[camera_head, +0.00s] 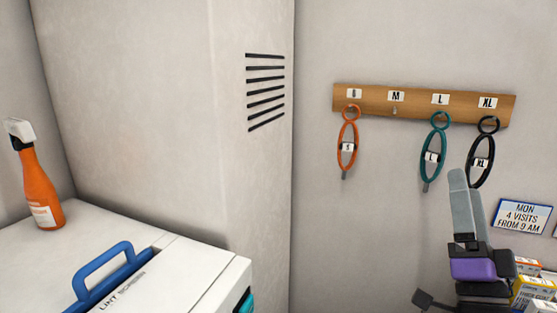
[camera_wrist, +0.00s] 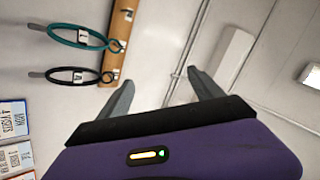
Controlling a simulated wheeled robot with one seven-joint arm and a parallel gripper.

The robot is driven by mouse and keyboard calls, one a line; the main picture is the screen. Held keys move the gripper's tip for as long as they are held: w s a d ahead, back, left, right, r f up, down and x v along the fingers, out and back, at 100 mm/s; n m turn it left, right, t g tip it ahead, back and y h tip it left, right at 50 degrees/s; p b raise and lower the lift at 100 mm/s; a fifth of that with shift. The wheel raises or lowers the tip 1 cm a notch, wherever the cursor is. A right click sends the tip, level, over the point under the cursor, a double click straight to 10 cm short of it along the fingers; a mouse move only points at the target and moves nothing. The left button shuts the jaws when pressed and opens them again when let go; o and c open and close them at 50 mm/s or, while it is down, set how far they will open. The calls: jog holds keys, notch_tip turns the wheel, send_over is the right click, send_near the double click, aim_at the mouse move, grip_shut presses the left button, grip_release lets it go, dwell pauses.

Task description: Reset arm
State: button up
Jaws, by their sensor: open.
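My gripper (camera_head: 465,188) shows at the lower right of the head view, raised, with grey fingers pointing up above a purple body. In the wrist view my gripper (camera_wrist: 162,90) has its two fingers apart, with nothing between them. No held thing shows in either view.
A wooden rack (camera_head: 425,104) holds an orange S loop (camera_head: 341,145), a teal L loop (camera_head: 421,158) and a black XL loop (camera_head: 471,160); the M hook is bare. An orange spray bottle (camera_head: 40,185) stands on a white machine (camera_head: 195,265) with a blue-handled lint screen (camera_head: 105,270). Boxes (camera_head: 535,290) sit lower right.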

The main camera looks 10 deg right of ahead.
jog(key=s+a+f+n+g+y, duration=0.1)
jog(key=s+a+f+n+y, duration=0.45)
jog(key=f+n, duration=0.3)
jog(key=s+a+f+n+g+y, duration=0.2)
jog(key=s+a+f+n+y, duration=0.4)
jog(key=f, duration=0.4)
jog(key=s+a+f+g, duration=0.3)
jog(key=s+f, duration=0.3)
jog(key=s, duration=0.4)
jog(key=s+a+f+g+h, duration=0.1)
jog(key=s+a+f+g, duration=0.2)
jog(key=s+f, duration=0.3)
jog(key=s, duration=0.4)
jog(key=shift+a+f+g, duration=0.2)
jog(key=shift+f+g, duration=0.1)
